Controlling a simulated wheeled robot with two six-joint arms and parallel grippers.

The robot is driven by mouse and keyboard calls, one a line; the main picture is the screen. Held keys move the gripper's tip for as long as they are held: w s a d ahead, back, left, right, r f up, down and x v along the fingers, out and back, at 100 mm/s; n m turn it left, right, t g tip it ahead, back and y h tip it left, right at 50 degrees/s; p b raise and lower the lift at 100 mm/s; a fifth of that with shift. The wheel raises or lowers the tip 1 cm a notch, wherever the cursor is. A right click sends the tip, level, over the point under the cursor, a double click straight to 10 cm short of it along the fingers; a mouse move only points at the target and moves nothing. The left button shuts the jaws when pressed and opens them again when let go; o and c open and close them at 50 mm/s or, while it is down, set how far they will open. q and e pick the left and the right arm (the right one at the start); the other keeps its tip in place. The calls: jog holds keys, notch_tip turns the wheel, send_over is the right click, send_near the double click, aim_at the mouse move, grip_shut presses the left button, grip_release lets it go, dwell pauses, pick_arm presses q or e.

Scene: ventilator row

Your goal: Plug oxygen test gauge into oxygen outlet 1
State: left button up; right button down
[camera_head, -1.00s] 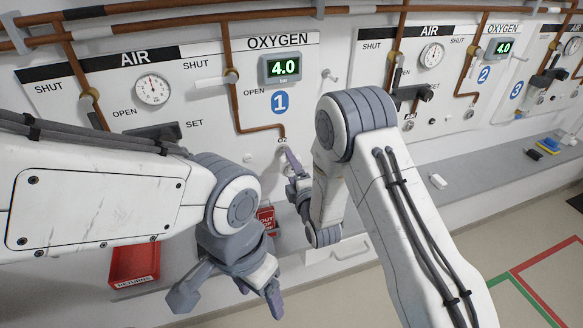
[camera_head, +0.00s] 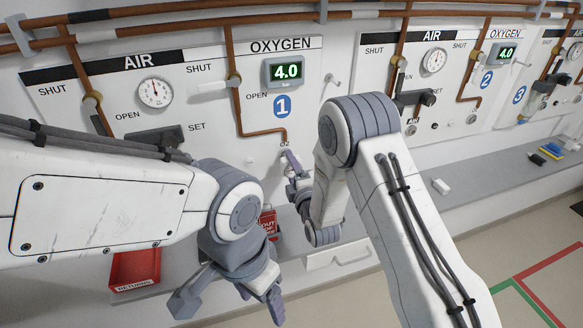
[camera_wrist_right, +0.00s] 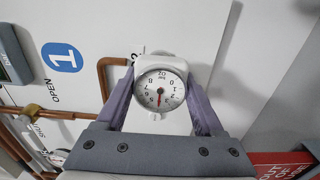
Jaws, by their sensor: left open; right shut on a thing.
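The oxygen test gauge (camera_wrist_right: 160,92), a white body with a round dial, is between the purple fingers of my right gripper (camera_wrist_right: 163,80), which is shut on it. In the head view my right gripper (camera_head: 290,162) is at the wall panel, just below the O2 label and the copper pipe's end under the blue 1 sign (camera_head: 282,107). Oxygen outlet 1 is hidden behind the gauge and gripper, so I cannot tell whether the gauge is seated in it. My left gripper (camera_head: 228,306) is open and empty, low in front of the wall ledge.
The oxygen display (camera_head: 285,71) reads 4.0. A copper pipe (camera_head: 238,110) runs down beside the outlet.

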dwell(0.4)
grip_release()
